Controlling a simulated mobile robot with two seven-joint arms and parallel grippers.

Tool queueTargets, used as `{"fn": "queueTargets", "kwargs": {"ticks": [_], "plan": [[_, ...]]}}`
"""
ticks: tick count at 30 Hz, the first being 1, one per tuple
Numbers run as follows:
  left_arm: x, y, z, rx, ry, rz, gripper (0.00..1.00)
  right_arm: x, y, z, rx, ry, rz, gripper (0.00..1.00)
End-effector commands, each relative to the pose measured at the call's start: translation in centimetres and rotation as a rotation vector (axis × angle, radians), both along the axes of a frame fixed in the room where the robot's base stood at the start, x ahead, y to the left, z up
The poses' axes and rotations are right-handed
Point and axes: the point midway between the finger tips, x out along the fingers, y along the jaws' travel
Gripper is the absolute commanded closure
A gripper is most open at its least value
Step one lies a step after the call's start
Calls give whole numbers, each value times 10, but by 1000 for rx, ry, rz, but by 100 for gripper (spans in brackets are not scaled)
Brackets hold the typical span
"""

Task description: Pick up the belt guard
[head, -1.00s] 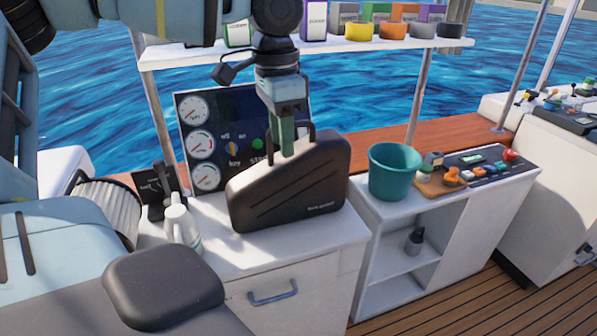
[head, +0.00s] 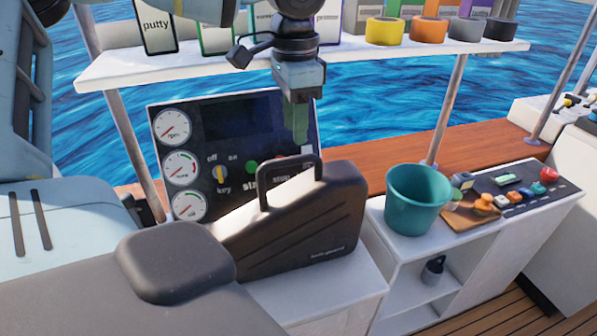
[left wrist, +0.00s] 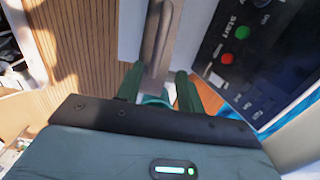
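The belt guard (head: 300,222) is a dark, flat case with a loop handle (head: 290,166) on top. In the head view it stands upright on the white counter. My left gripper (head: 300,132) points down just above the handle, its fingers one behind the other in this view. In the left wrist view, the two green fingers (left wrist: 158,88) are apart. A long grey-brown strip, which looks like the top of the belt guard (left wrist: 155,42), lies in line with the gap between them. I see no contact. My right gripper is not in view.
An instrument panel (head: 235,115) stands behind the guard. A white shelf (head: 240,68) with boxes and tape rolls is above. A teal bucket (head: 418,200) stands to the right, beside a small control panel (head: 510,190). My own body covers the lower left.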

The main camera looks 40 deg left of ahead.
Motion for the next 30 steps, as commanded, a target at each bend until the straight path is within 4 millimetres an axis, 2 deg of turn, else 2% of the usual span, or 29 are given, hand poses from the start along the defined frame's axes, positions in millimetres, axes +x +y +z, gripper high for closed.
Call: {"fn": "queueTargets", "kwargs": {"ticks": [5, 13, 20, 30], "plan": [[0, 0, -1, 0, 0, 0, 62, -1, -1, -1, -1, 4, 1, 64], [-1, 0, -24, 0, 3, 0, 62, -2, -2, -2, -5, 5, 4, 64], [-1, 0, -31, 0, 1, 0, 62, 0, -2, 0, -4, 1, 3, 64], [-5, 0, -73, 1, 0, 1, 62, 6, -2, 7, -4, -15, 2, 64]]}}
